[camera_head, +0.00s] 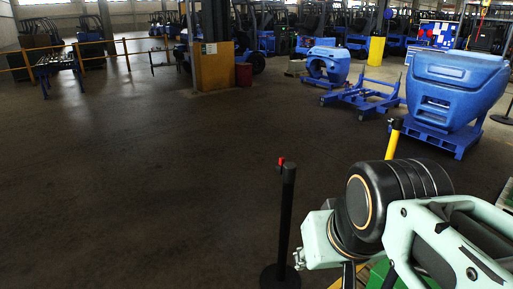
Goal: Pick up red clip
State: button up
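A small red piece (281,161), which may be the red clip, shows at the top of a black upright post (287,215) near the bottom middle. It is too small to make out its shape. My arm, pale green with black joints, fills the lower right corner, just right of the post. The gripper fingers are not in view, so I cannot tell whether they hold anything.
A yellow post (392,143) with a dark top stands behind my arm. A blue counterweight (455,90) sits on a blue pallet (432,138) at right, with a blue wheeled frame (362,98) beside it. The dark floor (140,180) at left is clear.

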aim_at(281, 161)
jog(key=i+j+z, duration=0.25)
jog(key=i+j, duration=0.3)
jog(key=j, duration=0.15)
jog(key=i+j+z, duration=0.2)
jog(key=i, duration=0.25)
jog(key=i+j+z, duration=0.15)
jog(key=i+j, duration=0.15)
jog(key=i, duration=0.1)
